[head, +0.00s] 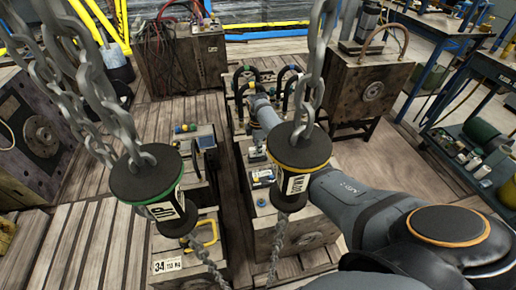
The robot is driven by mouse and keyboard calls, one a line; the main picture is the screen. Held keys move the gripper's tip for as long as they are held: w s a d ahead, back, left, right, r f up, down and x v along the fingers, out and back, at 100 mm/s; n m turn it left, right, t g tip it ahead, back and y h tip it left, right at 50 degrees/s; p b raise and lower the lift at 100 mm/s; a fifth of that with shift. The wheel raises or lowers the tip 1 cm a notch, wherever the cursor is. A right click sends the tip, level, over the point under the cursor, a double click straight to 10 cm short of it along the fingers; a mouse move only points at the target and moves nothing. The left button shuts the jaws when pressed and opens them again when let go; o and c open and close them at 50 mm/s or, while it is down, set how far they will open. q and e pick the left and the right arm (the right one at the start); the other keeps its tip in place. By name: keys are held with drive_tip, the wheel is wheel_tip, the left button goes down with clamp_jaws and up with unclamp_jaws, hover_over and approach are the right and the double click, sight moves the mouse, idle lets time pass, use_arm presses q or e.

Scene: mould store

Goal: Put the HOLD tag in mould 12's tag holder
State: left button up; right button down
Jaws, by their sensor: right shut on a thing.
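My right gripper (257,152) is in the middle of the view, at the end of the grey arm that comes in from the right. It is small and partly hidden behind the hanging yellow-ringed drum. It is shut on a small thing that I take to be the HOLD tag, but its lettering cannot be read. Below it is a mould block (262,215) with a pale label on its top. I cannot tell which mould is number 12, and I cannot make out its tag holder. My left gripper is not in view.
A green-ringed drum (150,180) and a yellow-ringed drum (298,150) hang on chains in front. A white plate reading 34 (167,265) lies front left beside a yellow handle (207,235). Other moulds stand behind, including one at right (365,90). A blue-framed bench (480,85) stands far right.

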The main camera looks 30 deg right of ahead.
drive_tip(key=shift+f, duration=0.1)
drive_tip(key=c, duration=1.2)
unclamp_jaws()
wheel_tip(320, 180, up, 12)
drive_tip(key=shift+f, duration=0.1)
